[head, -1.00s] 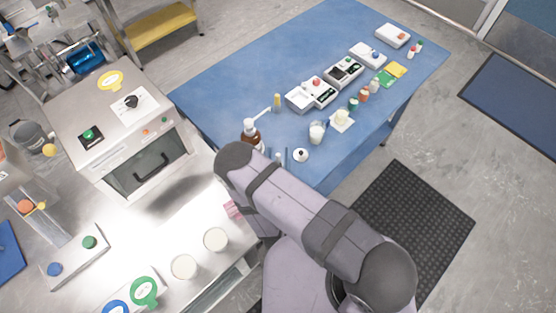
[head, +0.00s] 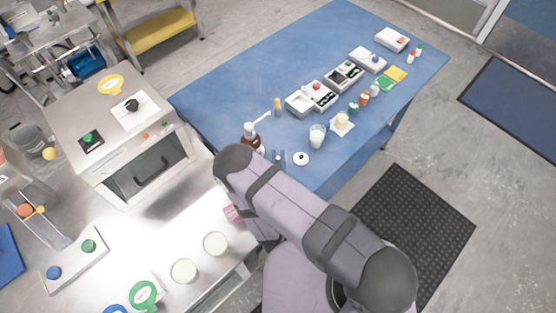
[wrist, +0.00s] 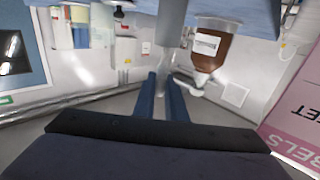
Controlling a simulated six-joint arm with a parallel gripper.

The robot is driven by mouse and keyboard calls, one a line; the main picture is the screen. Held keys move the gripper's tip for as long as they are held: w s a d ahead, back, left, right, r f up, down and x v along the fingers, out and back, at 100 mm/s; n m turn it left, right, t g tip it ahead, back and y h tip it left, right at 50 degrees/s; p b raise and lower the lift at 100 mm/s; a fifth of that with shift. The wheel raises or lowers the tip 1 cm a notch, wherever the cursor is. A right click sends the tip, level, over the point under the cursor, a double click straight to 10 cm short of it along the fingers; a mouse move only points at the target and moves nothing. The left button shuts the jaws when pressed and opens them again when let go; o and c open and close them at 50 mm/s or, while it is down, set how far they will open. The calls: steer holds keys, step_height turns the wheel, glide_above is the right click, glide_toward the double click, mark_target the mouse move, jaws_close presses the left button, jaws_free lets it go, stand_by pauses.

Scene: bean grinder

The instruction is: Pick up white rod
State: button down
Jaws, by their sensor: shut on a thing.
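The white rod (wrist: 172,40) stands out as a pale, smooth bar in the upper middle of the wrist view, running up to the top edge. My gripper (wrist: 164,78) has its two blue fingers on either side of the rod's lower part and is shut on it. The rod's lower end is hidden between the fingers and the dark gripper body. In the head view my arm covers most of the gripper; only small bluish tips show beyond the arm's end, and the rod cannot be made out clearly there.
A brown pump bottle (wrist: 210,48) is close beside the rod; it also stands near my arm in the head view (head: 250,135). A pink box (wrist: 295,115) is close at the right. A glass beaker (head: 317,137) and round white item (head: 301,158) are on the blue table (head: 225,85).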

steer(key=shift+r+b, duration=1.05)
steer(key=shift+r, duration=3.65)
steer(key=shift+d, duration=0.15)
